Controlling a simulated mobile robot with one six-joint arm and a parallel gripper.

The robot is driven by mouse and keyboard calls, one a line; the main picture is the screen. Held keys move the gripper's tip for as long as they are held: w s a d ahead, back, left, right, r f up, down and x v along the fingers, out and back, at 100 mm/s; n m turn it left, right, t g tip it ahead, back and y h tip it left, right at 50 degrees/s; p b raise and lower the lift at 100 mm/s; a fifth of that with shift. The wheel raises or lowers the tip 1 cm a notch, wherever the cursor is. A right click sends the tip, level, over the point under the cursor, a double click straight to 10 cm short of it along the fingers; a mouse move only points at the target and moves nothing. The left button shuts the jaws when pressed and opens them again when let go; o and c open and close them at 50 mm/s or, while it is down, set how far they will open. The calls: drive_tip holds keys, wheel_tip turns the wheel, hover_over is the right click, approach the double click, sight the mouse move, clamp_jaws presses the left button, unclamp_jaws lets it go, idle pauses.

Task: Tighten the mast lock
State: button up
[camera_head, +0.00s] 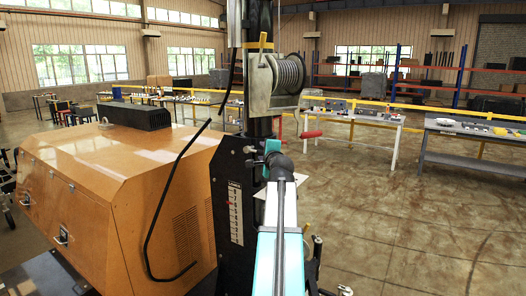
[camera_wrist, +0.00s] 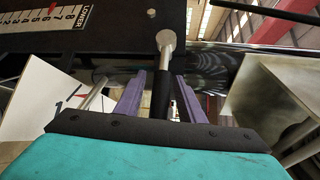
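The black mast (camera_head: 262,50) of the light tower rises in front of me in the head view. In the wrist view, a lever with a round grey metal head (camera_wrist: 166,40) and a black grip (camera_wrist: 162,92) projects towards me; it seems to be the mast lock. My gripper (camera_wrist: 160,80) has its two purple fingers on either side of the black grip. They look apart, with slim gaps beside the grip, though contact is hard to judge. In the head view my arm hides the lever and the fingertips.
A scale label (camera_wrist: 62,22) is upper left. Floor at right is clear before the workbenches (camera_head: 470,135).

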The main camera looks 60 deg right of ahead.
drive_tip(key=shift+c, duration=0.5)
clamp_jaws()
